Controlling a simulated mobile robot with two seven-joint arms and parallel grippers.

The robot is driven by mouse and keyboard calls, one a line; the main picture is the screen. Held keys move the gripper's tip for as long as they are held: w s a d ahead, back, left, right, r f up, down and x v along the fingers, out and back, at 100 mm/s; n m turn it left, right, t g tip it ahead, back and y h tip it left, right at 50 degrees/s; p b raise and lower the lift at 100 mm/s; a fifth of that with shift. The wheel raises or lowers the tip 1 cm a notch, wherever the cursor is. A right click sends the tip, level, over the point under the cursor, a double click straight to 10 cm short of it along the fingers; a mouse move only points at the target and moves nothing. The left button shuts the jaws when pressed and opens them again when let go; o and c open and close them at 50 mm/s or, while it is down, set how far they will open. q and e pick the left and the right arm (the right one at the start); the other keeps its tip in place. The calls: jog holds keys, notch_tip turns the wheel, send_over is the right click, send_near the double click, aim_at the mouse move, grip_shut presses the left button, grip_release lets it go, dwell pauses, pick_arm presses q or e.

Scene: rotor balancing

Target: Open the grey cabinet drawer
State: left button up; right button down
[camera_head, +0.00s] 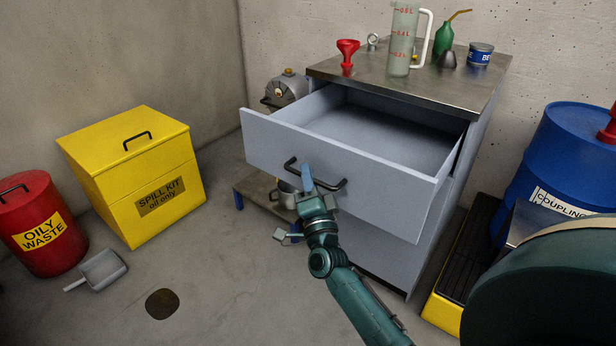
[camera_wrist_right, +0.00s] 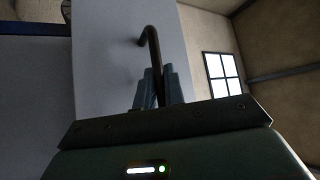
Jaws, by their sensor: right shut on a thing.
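The grey cabinet (camera_head: 376,262) stands against the back wall under a metal top. Its upper drawer (camera_head: 340,176) is pulled well out, and the inside that shows is bare. The drawer has a dark bar handle (camera_head: 332,187) on its front. My right gripper (camera_head: 307,178) is at the left part of this handle, with its fingers shut around the bar. In the right wrist view the fingers (camera_wrist_right: 157,90) close on the dark handle (camera_wrist_right: 152,45) in front of the pale drawer front (camera_wrist_right: 105,75). My left gripper is not in view.
On the cabinet top (camera_head: 350,72) stand a red funnel (camera_head: 347,54), a measuring jug (camera_head: 402,40), a green oil can (camera_head: 443,38) and a blue tin (camera_head: 480,54). A yellow spill kit box (camera_head: 120,205) is at left, a blue drum (camera_head: 570,150) at right. Floor between is mostly clear.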

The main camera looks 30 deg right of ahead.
dwell(0.3)
jog(key=c, duration=1.8)
grip_release()
jog(key=shift+o, duration=0.2)
jog(key=v, duration=1.3)
jog(key=shift+p, duration=0.3)
